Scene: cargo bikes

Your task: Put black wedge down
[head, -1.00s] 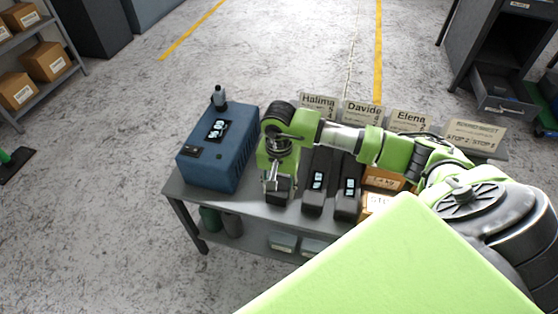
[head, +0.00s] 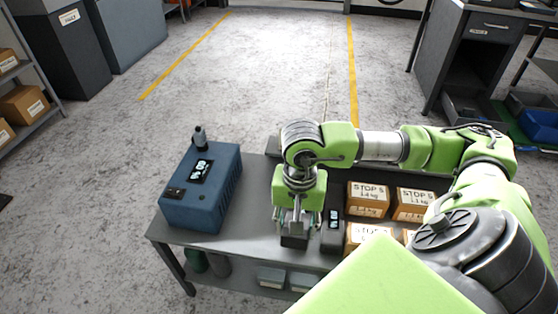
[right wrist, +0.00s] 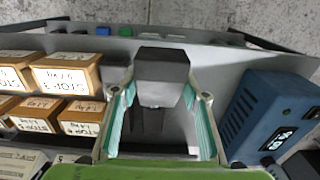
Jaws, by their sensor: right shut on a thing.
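My right gripper (head: 296,228) reaches down over the grey table, near its front edge, to the right of the blue box. It is shut on the black wedge (head: 293,241), a dark block whose lower part shows below the fingers. In the right wrist view the wedge (right wrist: 162,66) sits at the tips of the green-padded fingers (right wrist: 163,100). I cannot tell whether its underside touches the table (head: 245,222). My left gripper is not in view.
A blue box (head: 205,195) with a display stands at the table's left, with a small dark bottle (head: 199,138) behind it. A black device (head: 333,225) is close right of the gripper. Labelled cartons (head: 368,199) fill the right side. Bare tabletop lies between the blue box and gripper.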

